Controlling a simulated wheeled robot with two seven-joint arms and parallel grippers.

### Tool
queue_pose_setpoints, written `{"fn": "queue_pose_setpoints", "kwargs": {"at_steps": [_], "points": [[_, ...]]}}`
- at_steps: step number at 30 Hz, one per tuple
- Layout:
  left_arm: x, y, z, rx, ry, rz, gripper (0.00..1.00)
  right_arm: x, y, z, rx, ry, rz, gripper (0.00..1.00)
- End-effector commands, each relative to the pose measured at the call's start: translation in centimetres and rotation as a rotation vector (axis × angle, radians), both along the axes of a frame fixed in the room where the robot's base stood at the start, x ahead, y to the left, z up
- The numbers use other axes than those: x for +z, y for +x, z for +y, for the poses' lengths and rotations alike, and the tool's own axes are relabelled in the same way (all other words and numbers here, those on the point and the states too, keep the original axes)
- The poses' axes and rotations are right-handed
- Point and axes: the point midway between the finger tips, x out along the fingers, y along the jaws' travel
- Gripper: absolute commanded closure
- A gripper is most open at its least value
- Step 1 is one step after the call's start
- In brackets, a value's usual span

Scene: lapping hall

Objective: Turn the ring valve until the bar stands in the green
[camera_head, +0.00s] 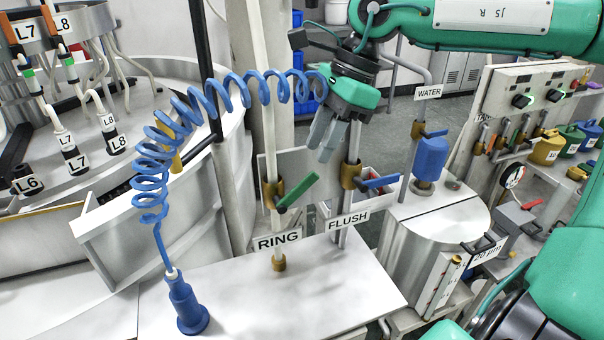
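My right gripper (319,154) hangs from the green arm at the top, fingers pointing down. It is above and slightly right of the lever, apart from it in the picture, with nothing seen between its fingers. The finger gap is unclear. A small round gauge (515,177) shows at the right; its reading is too small to tell. My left gripper is out of view.
The flush valve (352,176) with a blue lever (381,182) stands close right of the ring valve. A coiled blue hose (150,185) arches left of my gripper to a blue nozzle (186,305). The white bench top (290,300) is mostly clear.

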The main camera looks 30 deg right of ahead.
Motion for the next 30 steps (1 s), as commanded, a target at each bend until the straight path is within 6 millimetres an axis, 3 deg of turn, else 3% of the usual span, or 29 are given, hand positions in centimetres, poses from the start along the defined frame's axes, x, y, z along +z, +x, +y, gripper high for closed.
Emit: {"fn": "queue_pose_setpoints", "kwargs": {"at_steps": [3,9,12,27,30], "points": [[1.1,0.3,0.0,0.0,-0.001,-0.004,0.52,-2.2,0.1,1.0,0.001,0.0,0.008,0.71],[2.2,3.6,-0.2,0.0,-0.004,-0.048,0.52,-5.3,0.5,2.2,0.001,0.0,0.004,0.71],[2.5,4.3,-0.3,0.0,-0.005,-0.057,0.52,-6.3,0.6,2.6,-0.001,-0.001,0.004,0.71],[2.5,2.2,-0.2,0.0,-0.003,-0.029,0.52,-7.7,0.8,3.1,-0.002,0.001,0.001,0.71],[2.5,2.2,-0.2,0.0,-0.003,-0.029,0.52,-7.6,0.8,3.1,-0.002,0.001,0.001,0.89]]}}
